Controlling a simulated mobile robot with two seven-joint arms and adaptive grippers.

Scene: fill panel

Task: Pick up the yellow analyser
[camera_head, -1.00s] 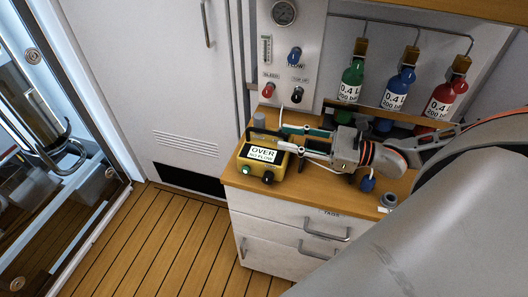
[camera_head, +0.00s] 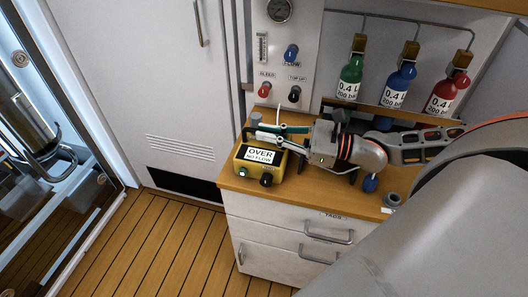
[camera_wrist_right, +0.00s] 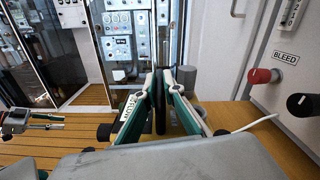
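The yellow analyser (camera_head: 259,166) stands on the wooden counter top, its display reading OVER, NO FLOW, with a green and a black knob on its front. My right gripper (camera_head: 262,137) reaches over its top from the right. The analyser's display (camera_wrist_right: 128,106) shows partly, left of the fingers, which hide much of the body. My left gripper (camera_wrist_right: 42,122) seems to show small at the left edge of the wrist view; its opening is unclear.
A grey cylinder (camera_head: 255,119) stands behind the analyser. The wall panel (camera_head: 282,55) with a gauge and knobs rises behind. Green (camera_head: 350,79), blue (camera_head: 400,84) and red (camera_head: 446,94) bottles hang at the right. A blue-topped item (camera_head: 370,183) is near the counter's front.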

